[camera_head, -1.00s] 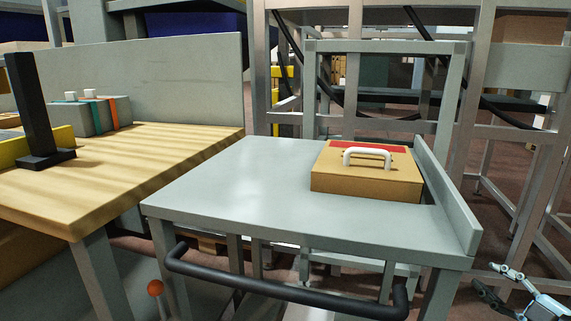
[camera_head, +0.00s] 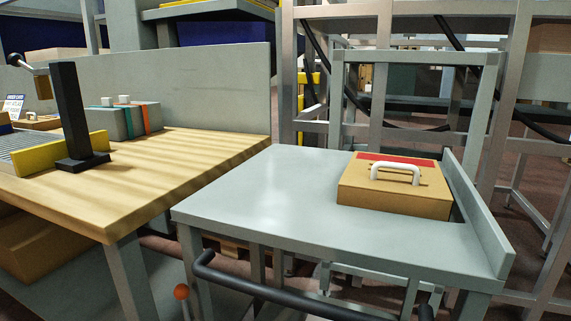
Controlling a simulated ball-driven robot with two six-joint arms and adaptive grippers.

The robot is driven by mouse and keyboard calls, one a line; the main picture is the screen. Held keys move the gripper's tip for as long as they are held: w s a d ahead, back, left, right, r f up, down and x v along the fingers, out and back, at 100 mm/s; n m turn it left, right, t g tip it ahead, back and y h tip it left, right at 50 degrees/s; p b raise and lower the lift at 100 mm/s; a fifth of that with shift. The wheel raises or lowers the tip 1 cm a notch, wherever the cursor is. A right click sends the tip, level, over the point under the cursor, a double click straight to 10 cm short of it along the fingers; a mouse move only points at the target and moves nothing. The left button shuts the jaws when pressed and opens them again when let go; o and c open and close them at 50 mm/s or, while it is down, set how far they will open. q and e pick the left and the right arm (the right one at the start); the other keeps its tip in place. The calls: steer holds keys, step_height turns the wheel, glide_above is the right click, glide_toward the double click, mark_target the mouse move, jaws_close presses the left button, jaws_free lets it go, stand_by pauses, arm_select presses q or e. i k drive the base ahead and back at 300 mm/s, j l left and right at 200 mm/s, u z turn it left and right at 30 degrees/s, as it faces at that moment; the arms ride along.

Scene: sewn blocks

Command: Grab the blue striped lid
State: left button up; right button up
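I see no lid with plainly blue stripes. A tan box-like lid (camera_head: 393,197) with a red stripe across its back part and a white arched handle (camera_head: 395,174) sits on the right part of the grey cart top (camera_head: 270,208). On the wooden table at left, a grey block (camera_head: 125,121) carries one teal stripe, one orange stripe and two small white knobs on top. Neither of my grippers is in view.
The wooden table (camera_head: 190,160) holds a black upright post (camera_head: 70,110) and a yellow-edged tray (camera_head: 60,152). The cart has a raised right edge (camera_head: 477,205) and a black push bar (camera_head: 270,295) in front. Its left and middle top are clear.

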mark_target(52, 121)
steer(key=u, duration=1.45)
steer(key=i+j, duration=0.5)
steer(key=j, duration=0.15)
